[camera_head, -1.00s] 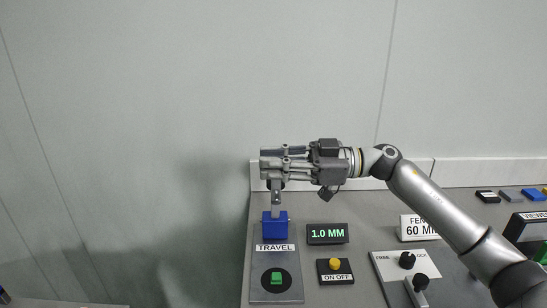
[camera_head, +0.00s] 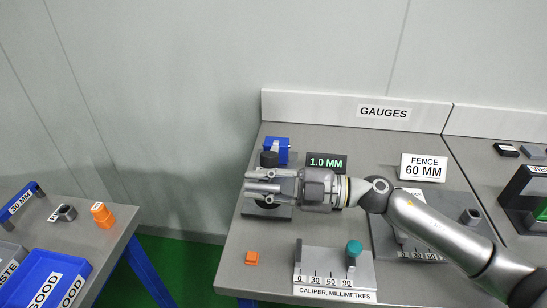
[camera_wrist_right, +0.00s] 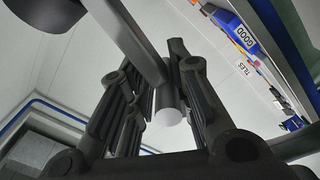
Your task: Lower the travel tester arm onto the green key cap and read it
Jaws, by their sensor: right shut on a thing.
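The travel tester has a blue block (camera_head: 277,145) and a grey base plate (camera_head: 284,213). My right gripper (camera_head: 256,187) is above the plate, in front of the block. In the right wrist view, my right gripper (camera_wrist_right: 165,105) is shut on the tester arm, a grey bar (camera_wrist_right: 128,38) with a pale cylinder (camera_wrist_right: 168,108) between the fingers. The green key cap is hidden under my gripper, so I cannot tell whether the arm touches it. The tester display (camera_head: 326,162) reads 1.0 MM. My left gripper is not in view.
A small orange block (camera_head: 252,258) lies near the table's front left. The caliper (camera_head: 335,268) with a teal knob stands in front. The fence sign (camera_head: 423,167) and its plate are to the right. A separate left table holds a blue GOOD bin (camera_head: 48,281).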

